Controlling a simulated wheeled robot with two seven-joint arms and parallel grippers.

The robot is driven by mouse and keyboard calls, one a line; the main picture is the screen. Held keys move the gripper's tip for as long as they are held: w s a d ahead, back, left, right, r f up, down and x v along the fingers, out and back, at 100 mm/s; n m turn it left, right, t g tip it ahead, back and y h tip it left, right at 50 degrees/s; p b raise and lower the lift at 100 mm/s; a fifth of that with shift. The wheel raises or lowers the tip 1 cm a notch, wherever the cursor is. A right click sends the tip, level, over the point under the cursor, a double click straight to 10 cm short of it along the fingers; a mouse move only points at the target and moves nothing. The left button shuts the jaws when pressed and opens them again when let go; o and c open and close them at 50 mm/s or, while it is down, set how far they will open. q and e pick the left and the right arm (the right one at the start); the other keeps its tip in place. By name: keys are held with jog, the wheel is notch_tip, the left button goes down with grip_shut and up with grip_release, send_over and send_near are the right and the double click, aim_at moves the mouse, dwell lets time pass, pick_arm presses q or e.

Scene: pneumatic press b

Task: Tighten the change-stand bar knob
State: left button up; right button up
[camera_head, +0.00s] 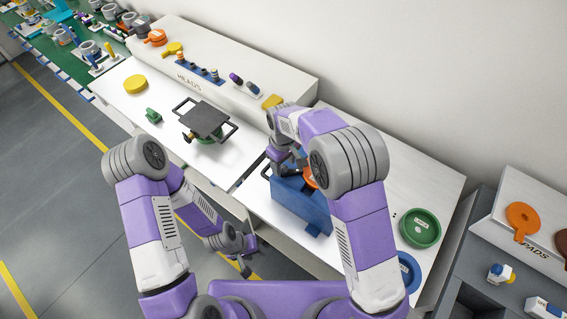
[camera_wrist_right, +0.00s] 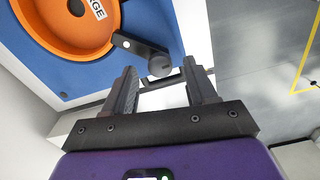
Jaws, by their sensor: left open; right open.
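A blue stand (camera_head: 302,205) is on the near white table, with an orange round part (camera_head: 310,178) on it, mostly hidden by my right arm. In the right wrist view the orange part (camera_wrist_right: 68,50) lies on the blue surface (camera_wrist_right: 152,20). A short dark bar (camera_wrist_right: 138,46) reaches from its rim to a round grey knob (camera_wrist_right: 160,66). My right gripper (camera_wrist_right: 163,84) is open, its fingers either side of the knob in the picture; contact cannot be told. In the head view my right gripper (camera_head: 285,162) is at the stand's left end. My left gripper (camera_head: 243,260) is open and empty, low beside the table.
A dark plate with handles (camera_head: 205,120) on a green base stands on the far white table (camera_head: 165,150). A green dish (camera_head: 420,229) and a blue ring (camera_head: 408,272) are at the right. A raised shelf (camera_head: 225,60) with small parts runs along the wall.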

jog(key=shift+s+f, duration=0.1)
jog(key=shift+f, duration=0.7)
grip_shut()
jog(key=shift+m, duration=0.3)
